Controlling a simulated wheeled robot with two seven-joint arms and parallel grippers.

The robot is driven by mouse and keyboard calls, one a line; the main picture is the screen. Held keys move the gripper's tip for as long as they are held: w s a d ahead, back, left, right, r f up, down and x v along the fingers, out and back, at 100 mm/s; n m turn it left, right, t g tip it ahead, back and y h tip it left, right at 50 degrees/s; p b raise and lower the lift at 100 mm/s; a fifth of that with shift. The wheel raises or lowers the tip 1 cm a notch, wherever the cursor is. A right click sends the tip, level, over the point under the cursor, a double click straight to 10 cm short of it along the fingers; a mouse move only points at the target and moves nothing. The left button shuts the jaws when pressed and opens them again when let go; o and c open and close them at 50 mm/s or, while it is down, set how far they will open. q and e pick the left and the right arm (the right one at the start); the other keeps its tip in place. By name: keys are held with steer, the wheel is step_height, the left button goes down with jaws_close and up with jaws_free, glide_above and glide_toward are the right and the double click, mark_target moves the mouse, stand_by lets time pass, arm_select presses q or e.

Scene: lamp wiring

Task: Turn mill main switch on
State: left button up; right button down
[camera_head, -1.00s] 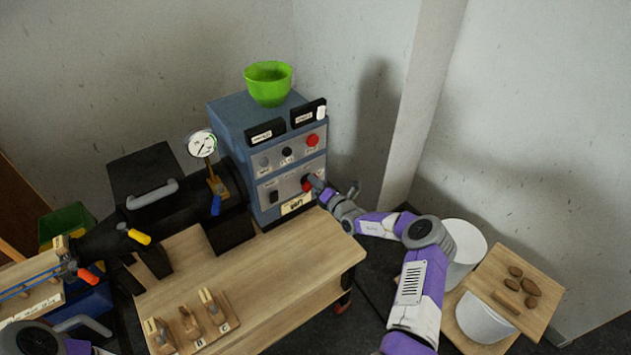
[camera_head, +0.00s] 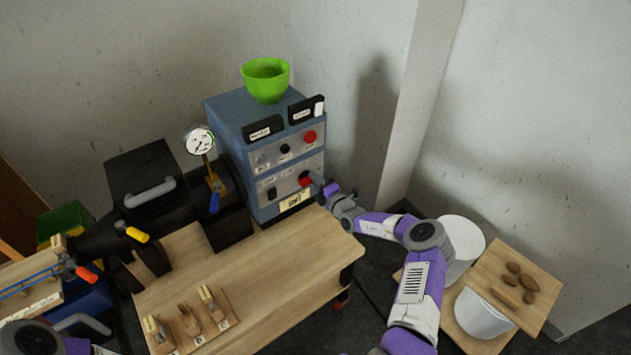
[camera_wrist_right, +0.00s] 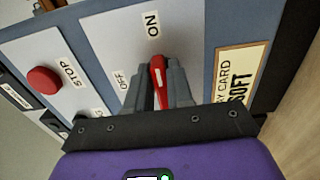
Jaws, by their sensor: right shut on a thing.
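The mill's main switch (camera_wrist_right: 158,82) is a red lever on the grey panel of the blue control cabinet (camera_head: 230,125). In the right wrist view an ON label is above the lever and an OFF label is to its left. The lever's upper end lies close below ON. My right gripper (camera_wrist_right: 160,90) is shut on the lever, with a grey finger on each side. In the head view my right gripper (camera_head: 315,181) reaches the cabinet's lower panel from the right and partly hides the switch. Of my left arm, only a part shows at the lower left corner; its gripper is not visible.
A red STOP button (camera_wrist_right: 44,80) sits on the same cabinet front, left of the switch in the wrist view. A green bowl (camera_head: 266,80) stands on the cabinet. A wooden bench (camera_head: 260,265) with lettered blocks is in front. A white bucket (camera_head: 462,245) stands at the right.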

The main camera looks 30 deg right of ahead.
stand_by(0.4)
steer(key=c, duration=1.5)
jaws_free()
steer(key=o, duration=0.4)
steer(key=s, duration=0.2)
steer(key=s+p, duration=0.1)
steer(key=s, duration=0.4)
steer(key=shift+s+d+p, duration=0.25)
steer(key=shift+p, duration=0.05)
